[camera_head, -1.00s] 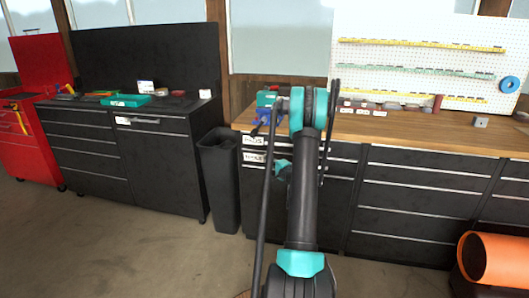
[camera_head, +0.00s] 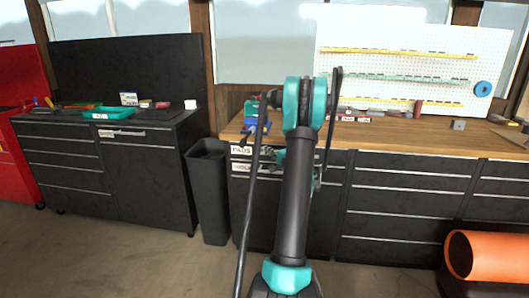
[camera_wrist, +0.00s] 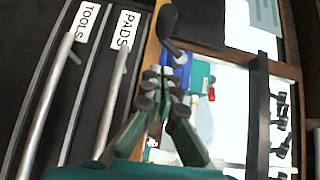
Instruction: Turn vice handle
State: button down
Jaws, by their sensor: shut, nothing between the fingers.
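The blue and green vice (camera_head: 250,126) stands at the left end of the wooden workbench, just left of my raised arm and partly behind it. In the wrist view, a blue part of it (camera_wrist: 179,70) shows just beyond my fingertips.
The wooden workbench top (camera_head: 386,133) runs right above black drawers. A black bin (camera_head: 208,190) stands left of it, beside a dark cabinet (camera_head: 150,175). An orange cylinder (camera_head: 484,256) lies at the lower right. The drawer handles (camera_wrist: 106,105) run close by in the wrist view.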

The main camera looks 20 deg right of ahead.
aim_at(244, 142)
jog(key=w+a, duration=0.4)
jog(key=w, duration=0.5)
jog(key=shift+w+a, duration=0.15)
jog(key=shift+a, duration=0.15)
jog(key=shift+f, duration=0.1)
jog(key=shift+w+a+f+m+t, duration=0.1)
jog(key=shift+w+a+m+t, duration=0.25)
jog(key=shift+m+t, duration=0.4)
jog(key=shift+w+a+r+m+t, duration=0.15)
jog(key=shift+w+a+m+t, duration=0.15)
jog(key=shift+a, duration=0.35)
jog(key=shift+w+a+r+m+t, duration=0.15)
jog(key=shift+w+a, duration=0.2)
jog(key=shift+a, duration=0.25)
jog(key=shift+w+a+r, duration=0.4)
jog(key=shift+a+r, duration=0.15)
jog(key=shift+r, duration=0.2)
